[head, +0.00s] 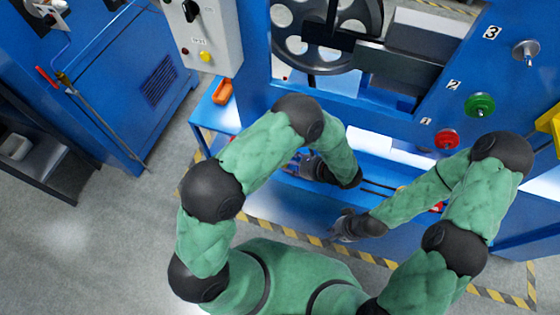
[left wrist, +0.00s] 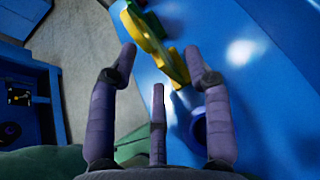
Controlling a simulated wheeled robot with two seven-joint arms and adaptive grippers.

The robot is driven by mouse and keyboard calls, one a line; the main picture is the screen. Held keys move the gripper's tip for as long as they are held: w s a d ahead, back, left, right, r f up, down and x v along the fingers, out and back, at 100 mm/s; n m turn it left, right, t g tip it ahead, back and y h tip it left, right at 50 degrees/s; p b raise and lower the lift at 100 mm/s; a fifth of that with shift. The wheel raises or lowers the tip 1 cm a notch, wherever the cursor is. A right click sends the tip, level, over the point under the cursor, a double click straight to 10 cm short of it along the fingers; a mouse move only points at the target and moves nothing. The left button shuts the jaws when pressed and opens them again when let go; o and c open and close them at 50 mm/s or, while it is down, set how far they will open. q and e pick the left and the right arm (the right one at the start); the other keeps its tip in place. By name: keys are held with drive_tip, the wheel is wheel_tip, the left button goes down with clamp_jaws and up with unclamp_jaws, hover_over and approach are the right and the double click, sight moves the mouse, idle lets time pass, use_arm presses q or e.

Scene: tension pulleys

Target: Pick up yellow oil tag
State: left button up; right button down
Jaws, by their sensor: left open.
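A flat yellow piece with a lobed outline (left wrist: 155,42), likely the yellow oil tag, shows in the left wrist view, lying against the blue surface. My left gripper (left wrist: 161,62) is open, its purple fingers spread, with the yellow piece beyond and between the fingertips. I cannot tell whether any finger touches it. In the head view my left gripper (head: 308,165) is over the blue ledge, partly hidden by my forearm, and the tag is not clear there. My right gripper (head: 345,226) is in front of the ledge; its fingers are too small and dark to judge.
A green piece (left wrist: 136,5) lies beside the yellow piece. An orange object (head: 222,91) sits on a blue shelf at left.

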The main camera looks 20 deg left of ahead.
use_arm(q)
drive_tip(key=shift+x, duration=1.15)
clamp_jaws()
drive_tip(key=shift+r, duration=0.55)
wheel_tip(320, 180, up, 2)
drive_tip(key=shift+r+p, duration=0.1)
drive_tip(key=shift+p, duration=0.6)
drive_tip(key=s+d+r+p, duration=0.4)
drive_tip(key=s+r, duration=0.5)
drive_tip(key=s, duration=0.4)
drive_tip(key=shift+r+p, duration=0.35)
drive_tip(key=shift+p, duration=0.1)
